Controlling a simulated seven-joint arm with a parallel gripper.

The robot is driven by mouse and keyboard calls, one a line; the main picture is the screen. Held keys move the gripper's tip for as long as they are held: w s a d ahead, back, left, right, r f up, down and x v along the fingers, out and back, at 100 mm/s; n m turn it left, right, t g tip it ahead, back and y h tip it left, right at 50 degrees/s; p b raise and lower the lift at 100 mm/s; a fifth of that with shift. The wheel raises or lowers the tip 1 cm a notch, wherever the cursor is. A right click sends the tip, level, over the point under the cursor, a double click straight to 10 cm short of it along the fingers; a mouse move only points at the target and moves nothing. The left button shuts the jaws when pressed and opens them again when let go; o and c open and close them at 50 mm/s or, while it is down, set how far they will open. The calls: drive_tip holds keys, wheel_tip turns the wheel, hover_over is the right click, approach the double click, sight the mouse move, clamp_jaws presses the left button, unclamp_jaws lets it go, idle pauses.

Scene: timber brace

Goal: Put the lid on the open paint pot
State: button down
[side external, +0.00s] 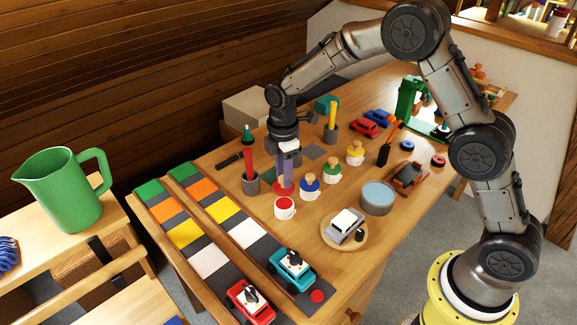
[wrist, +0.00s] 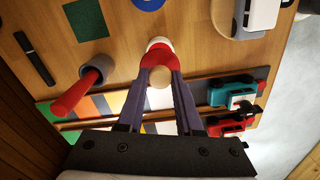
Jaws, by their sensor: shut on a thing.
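In the side view, the open paint pot (side external: 285,210) is white with red paint showing in its top, at the near end of a row of pots. My gripper (side external: 286,178) points down above it, shut on a red lid (side external: 283,188) by its round wooden knob. The lid is a little above the pot, with a small gap. In the wrist view, my gripper (wrist: 160,80) has its purple fingers on the knob (wrist: 160,77). The red lid (wrist: 153,60) lies beyond it, and the white pot (wrist: 159,41) shows partly behind the lid.
Lidded pots stand beside it: blue (side external: 310,188), green (side external: 332,171) and yellow (side external: 355,153). A grey holder (side external: 252,186) with a red stick stands close left. Coloured strips (side external: 215,230) lie in front.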

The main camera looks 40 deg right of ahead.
sight(284, 189)
drive_tip(key=shift+f, duration=2.6)
drive_tip(key=shift+f, duration=0.15)
idle(0.4)
drive_tip(key=shift+c, duration=2.4)
unclamp_jaws()
drive_tip(key=shift+o, duration=0.2)
drive_tip(key=o, duration=0.4)
drive_tip(key=shift+o, duration=0.2)
drive_tip(key=shift+r, duration=3.5)
